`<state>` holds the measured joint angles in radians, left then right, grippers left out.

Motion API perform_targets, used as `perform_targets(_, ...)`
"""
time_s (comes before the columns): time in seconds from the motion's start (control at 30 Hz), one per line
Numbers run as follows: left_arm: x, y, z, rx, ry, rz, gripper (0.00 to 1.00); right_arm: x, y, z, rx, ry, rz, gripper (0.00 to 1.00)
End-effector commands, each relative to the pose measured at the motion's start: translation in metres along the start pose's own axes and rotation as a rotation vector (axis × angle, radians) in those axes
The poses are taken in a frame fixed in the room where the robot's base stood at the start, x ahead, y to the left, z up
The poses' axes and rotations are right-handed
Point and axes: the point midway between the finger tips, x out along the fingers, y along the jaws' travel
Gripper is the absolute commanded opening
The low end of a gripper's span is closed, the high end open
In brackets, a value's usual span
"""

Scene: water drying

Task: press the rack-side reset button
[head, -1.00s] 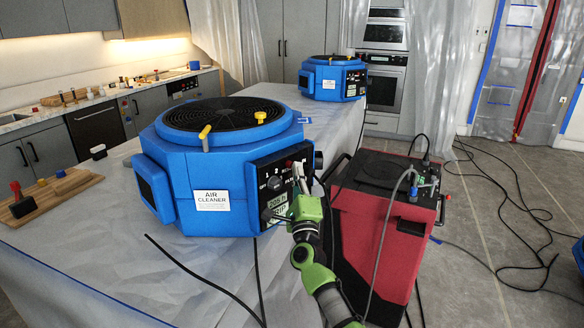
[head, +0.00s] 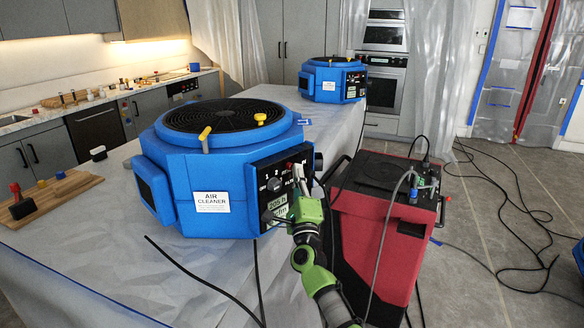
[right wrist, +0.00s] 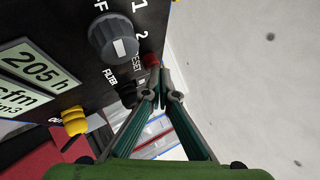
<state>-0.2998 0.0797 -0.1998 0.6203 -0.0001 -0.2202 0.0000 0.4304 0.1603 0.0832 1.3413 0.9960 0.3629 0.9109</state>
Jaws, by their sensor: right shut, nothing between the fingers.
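The blue air cleaner (head: 222,165) stands on the covered counter, its black control panel (head: 265,170) facing right. In the right wrist view the panel carries a red button (right wrist: 151,60) beside the word RESET, a grey knob (right wrist: 113,38) and two pale green displays reading 205 h (right wrist: 38,63) and cfm (right wrist: 15,103). My right gripper (right wrist: 163,75) is shut and empty, its fingertips right beside the red button; I cannot tell whether they touch it. In the head view the right gripper (head: 299,172) is at the panel's upper right. My left gripper is not in view.
A red and black machine (head: 385,215) with hoses stands on the floor right of the counter. A second blue air cleaner (head: 332,80) stands farther back. A wooden board (head: 60,192) lies at the left. Black cables (head: 510,220) cross the floor.

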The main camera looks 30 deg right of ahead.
Motion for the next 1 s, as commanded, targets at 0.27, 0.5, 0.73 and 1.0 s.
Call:
perform_targets(0.27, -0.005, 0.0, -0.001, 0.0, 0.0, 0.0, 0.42, -0.008, -0.006, -0.006, -0.001, 0.0, 0.001, 0.0)
perform_targets(0.5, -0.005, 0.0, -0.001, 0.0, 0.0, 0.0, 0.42, -0.008, -0.006, -0.006, -0.001, 0.0, 0.0, 0.0)
perform_targets(0.73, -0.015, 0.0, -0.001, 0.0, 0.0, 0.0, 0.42, -0.021, -0.016, -0.015, -0.003, 0.0, 0.002, 0.0)
perform_targets(1.0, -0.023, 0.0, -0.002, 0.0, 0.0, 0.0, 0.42, -0.038, -0.029, -0.028, -0.002, 0.0, 0.001, 0.0)
